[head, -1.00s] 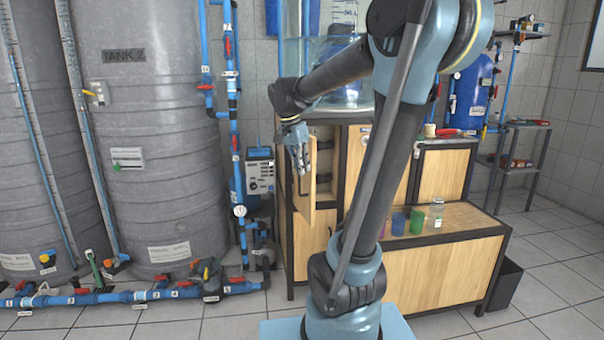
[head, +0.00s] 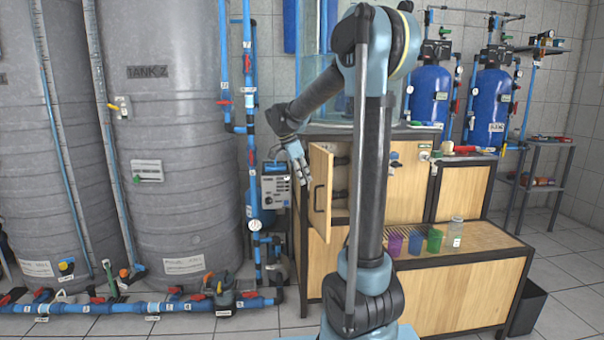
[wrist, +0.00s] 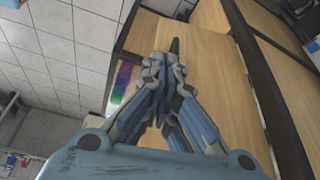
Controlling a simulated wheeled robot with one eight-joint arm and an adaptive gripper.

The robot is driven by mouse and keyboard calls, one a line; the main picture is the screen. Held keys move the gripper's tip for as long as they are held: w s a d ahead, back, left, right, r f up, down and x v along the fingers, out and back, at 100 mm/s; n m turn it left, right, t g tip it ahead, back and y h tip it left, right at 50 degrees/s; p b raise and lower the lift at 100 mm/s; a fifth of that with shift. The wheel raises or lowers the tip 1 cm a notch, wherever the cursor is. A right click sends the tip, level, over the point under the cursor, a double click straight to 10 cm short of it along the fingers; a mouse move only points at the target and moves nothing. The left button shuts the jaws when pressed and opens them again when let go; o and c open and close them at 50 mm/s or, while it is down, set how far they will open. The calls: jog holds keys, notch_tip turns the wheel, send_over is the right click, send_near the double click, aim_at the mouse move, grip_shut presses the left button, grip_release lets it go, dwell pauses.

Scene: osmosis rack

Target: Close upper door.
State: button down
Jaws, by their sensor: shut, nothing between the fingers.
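The upper door (head: 320,190) is a light wooden panel on the cabinet (head: 408,195), swung open towards the front with a dark vertical handle on its outer face. Part of the dark cabinet opening shows to its right. My gripper (head: 305,181) is shut and empty, pointing down at the left edge of the door, near its handle side. In the wrist view my gripper (wrist: 172,85) has its fingertips together in front of wooden panels and a dark handle-like bar. I cannot tell whether it touches the door.
Coloured cups (head: 414,243) and a glass jar (head: 455,232) stand on the low wooden bench (head: 470,245) at right. Large grey tanks (head: 175,150) fill the left.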

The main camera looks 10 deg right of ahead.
aim_at(318, 186)
jog(key=shift+w+d+f, duration=0.15)
jog(key=shift+d+f, duration=0.6)
jog(key=shift+d, duration=0.2)
jog(key=shift+w+d+f, duration=0.2)
jog(key=shift+d+f, duration=0.6)
jog(key=shift+d, duration=0.15)
jog(key=shift+w+d+f, duration=0.15)
jog(key=shift+d+f, duration=0.6)
jog(key=shift+d, duration=0.2)
